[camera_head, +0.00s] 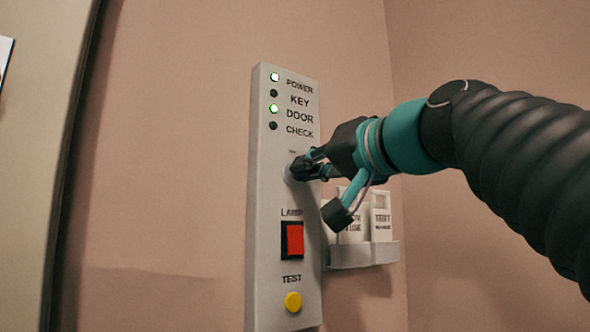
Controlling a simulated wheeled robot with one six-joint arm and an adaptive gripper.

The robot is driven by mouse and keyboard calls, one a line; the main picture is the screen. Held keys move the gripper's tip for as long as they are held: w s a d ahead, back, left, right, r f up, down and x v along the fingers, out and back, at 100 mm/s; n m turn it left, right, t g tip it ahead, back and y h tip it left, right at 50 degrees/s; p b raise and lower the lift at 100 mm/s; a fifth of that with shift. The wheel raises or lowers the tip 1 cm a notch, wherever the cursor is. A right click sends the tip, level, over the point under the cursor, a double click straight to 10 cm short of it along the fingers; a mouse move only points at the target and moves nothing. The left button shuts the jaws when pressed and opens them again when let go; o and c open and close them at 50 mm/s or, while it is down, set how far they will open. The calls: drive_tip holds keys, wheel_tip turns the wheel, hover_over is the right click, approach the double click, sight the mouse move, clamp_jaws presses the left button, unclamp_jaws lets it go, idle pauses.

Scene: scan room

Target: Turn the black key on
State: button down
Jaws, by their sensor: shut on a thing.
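A tall grey control panel (266,190) is fixed on the pink wall. My gripper (312,168) reaches in from the right and is shut on the black key at the panel's round key switch (290,176), below the row of lights. The key itself is mostly hidden by the dark fingers, so its angle cannot be told. The KEY light (274,93) and the CHECK light (273,126) are dark.
Below the switch are a red LAMP rocker (294,239) and a yellow TEST button (293,302). A small grey holder (362,254) with white labelled tags is right of the panel, under my gripper. A pale door or cabinet edge (45,150) stands at the left.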

drive_tip(key=m+p, duration=0.1)
drive_tip(key=m, duration=0.5)
drive_tip(key=shift+d+m+p, duration=0.1)
drive_tip(key=shift+m+p, duration=0.2)
drive_tip(key=shift+p, duration=0.05)
drive_tip(key=m, duration=0.1)
drive_tip(key=m+p, duration=0.1)
drive_tip(key=m, duration=0.2)
drive_tip(key=shift+w+f+m+p, duration=0.1)
drive_tip(key=shift+f+m+p, duration=0.15)
drive_tip(key=shift+m+p, duration=0.05)
drive_tip(key=c, duration=1.3)
unclamp_jaws()
